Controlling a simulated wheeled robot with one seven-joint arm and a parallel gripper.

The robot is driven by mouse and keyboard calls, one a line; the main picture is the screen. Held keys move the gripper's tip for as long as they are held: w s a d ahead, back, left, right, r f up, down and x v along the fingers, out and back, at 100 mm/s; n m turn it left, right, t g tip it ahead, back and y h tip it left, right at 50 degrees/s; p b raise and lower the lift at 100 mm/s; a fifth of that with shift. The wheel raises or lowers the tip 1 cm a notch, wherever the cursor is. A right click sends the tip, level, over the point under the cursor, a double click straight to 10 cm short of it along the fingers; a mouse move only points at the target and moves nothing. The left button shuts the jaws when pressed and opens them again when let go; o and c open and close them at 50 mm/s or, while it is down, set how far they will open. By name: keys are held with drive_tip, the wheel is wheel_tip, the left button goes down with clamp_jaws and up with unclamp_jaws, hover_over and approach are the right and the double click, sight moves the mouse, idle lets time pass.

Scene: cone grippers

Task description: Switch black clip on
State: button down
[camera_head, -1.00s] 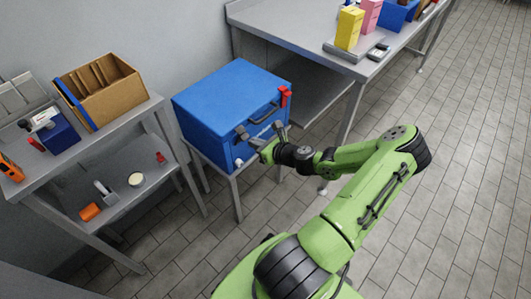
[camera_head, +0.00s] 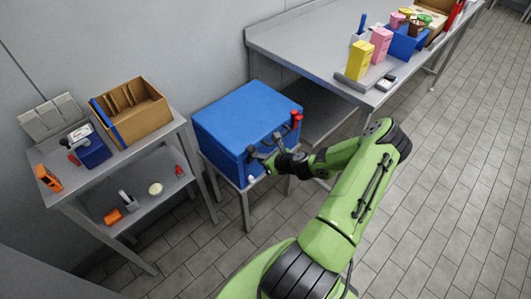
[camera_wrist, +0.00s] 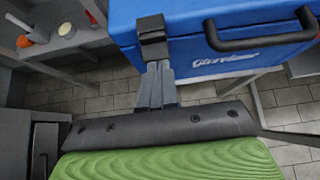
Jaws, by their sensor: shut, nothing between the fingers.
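The blue box (camera_head: 238,112) stands on a small grey stand, with its lid down. The black clip (camera_wrist: 152,36) is on the box's front left, near the top edge, in the wrist view. In the head view the clip is small and close to my gripper. My gripper (camera_wrist: 157,72) is shut and empty, with its fingertips just below the clip's lower end. I cannot tell whether they touch it. The red clip (camera_head: 296,119) is at the right of the box's front. A dark handle (camera_wrist: 262,36) lies between the clips.
A two-level shelf (camera_head: 130,160) with a cardboard box (camera_head: 134,110) and several small items stands left of the blue box. A long grey table (camera_head: 310,45) with a yellow carton (camera_head: 360,60) is behind and right. The tiled floor at right is clear.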

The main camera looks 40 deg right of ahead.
drive_tip(key=shift+w+r+g+p, duration=0.3)
drive_tip(key=shift+w+r+p, duration=0.4)
drive_tip(key=shift+p, duration=0.45)
drive_tip(key=shift+w+f, duration=0.1)
drive_tip(key=shift+f, duration=0.05)
